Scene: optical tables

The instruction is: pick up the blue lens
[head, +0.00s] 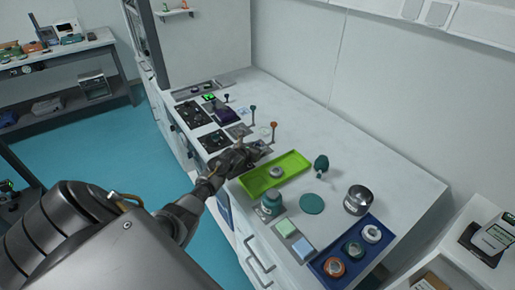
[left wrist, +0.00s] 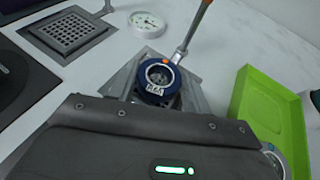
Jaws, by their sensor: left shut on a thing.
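The blue lens (left wrist: 152,88), a dark blue ring with a pale label and a clear middle, shows at the centre of the left wrist view, just beyond my gripper's body. My left gripper (head: 243,156) is shut on it, above or at a grey metal plate (left wrist: 192,92); I cannot tell whether the lens touches the plate. The gripper hides the lens in the head view. The fingers are mostly hidden behind the gripper body in the left wrist view. My right gripper is not in view.
A green tray (head: 296,160) with a grey ring-shaped part lies close by. A blue tray (head: 322,268) with several round parts is at the front. The back right of the white table (head: 330,125) is clear.

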